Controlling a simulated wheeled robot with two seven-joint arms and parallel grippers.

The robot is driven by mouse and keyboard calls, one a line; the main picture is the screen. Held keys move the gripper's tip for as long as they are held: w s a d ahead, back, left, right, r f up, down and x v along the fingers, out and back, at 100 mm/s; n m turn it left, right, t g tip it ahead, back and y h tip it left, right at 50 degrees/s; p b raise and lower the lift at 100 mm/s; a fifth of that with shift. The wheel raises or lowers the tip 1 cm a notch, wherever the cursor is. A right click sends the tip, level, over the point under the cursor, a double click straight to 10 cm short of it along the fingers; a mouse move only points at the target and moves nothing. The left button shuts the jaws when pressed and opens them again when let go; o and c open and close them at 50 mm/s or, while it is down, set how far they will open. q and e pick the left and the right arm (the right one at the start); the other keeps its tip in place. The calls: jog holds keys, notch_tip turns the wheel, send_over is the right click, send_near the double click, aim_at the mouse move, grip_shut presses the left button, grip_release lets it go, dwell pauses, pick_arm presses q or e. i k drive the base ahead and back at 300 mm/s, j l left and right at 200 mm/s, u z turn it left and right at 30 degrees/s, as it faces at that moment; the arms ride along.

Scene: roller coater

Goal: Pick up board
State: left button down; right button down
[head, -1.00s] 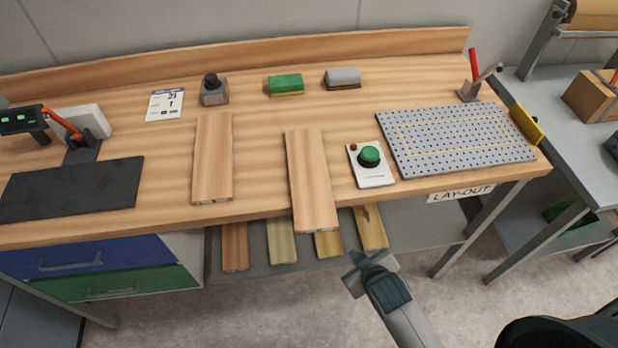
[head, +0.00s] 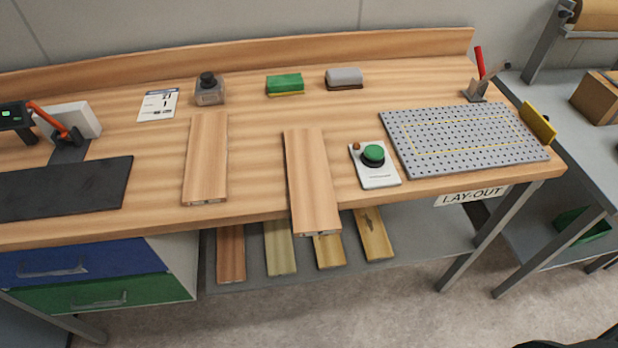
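Two light wooden boards lie flat on the workbench in the head view. One board (head: 206,160) lies left of the middle, wholly on the top. The other board (head: 311,180) lies at the middle, and its near end sticks out past the bench's front edge. Several more boards lie on the shelf below: a reddish one (head: 231,254), a pale greenish one (head: 279,248) and yellowish ones (head: 375,236). Neither of my grippers is in view, and nothing visible touches the boards.
A green-button box (head: 375,165) stands close right of the middle board, with a perforated grey plate (head: 470,170) beyond it. A black mat (head: 60,190) lies at left. Sponge (head: 285,83), grey block (head: 344,78) and ink bottle (head: 209,90) stand behind.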

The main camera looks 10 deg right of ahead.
aim_at(315, 211)
jog(key=i+j, duration=0.1)
jog(key=j, duration=0.4)
jog(key=i+j, duration=0.1)
jog(key=j, duration=0.4)
jog(key=i+j, duration=0.1)
jog(key=j, duration=0.4)
jog(key=i+j, duration=0.1)
jog(key=j, duration=0.4)
jog(key=z, duration=1.8)
